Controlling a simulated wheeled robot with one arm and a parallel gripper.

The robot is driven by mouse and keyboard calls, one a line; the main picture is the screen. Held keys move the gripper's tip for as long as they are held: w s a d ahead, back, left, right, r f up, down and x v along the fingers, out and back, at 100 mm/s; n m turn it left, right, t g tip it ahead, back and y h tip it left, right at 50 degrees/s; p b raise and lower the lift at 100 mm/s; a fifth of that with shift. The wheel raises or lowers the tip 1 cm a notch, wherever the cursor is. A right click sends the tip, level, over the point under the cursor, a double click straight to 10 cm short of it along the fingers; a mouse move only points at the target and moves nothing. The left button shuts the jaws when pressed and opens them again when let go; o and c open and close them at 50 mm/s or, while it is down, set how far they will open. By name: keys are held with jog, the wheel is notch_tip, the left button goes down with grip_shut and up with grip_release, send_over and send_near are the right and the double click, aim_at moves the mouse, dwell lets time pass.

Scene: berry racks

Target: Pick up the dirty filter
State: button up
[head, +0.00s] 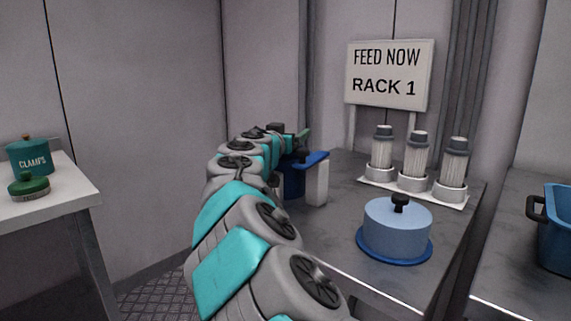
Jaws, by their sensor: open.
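Three pale pleated filters with dark grey caps, the left one (382,150), the middle one (417,155) and the right one (454,165), stand upright in grey cups on a white rack base (412,190). None of them looks clearly dirty from here. My gripper (303,135) is at the far end of my outstretched arm, small and partly hidden by the arm, to the left of the filters and apart from them. It is open, and I see nothing held in it.
A sign (388,76) reads FEED NOW RACK 1. A dark blue container (293,183) is partly behind my arm. A blue bin (557,230) is at right; a CLAMPS jar (31,158) and green lidded dish (29,187) at left.

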grip_shut()
dwell(0.6)
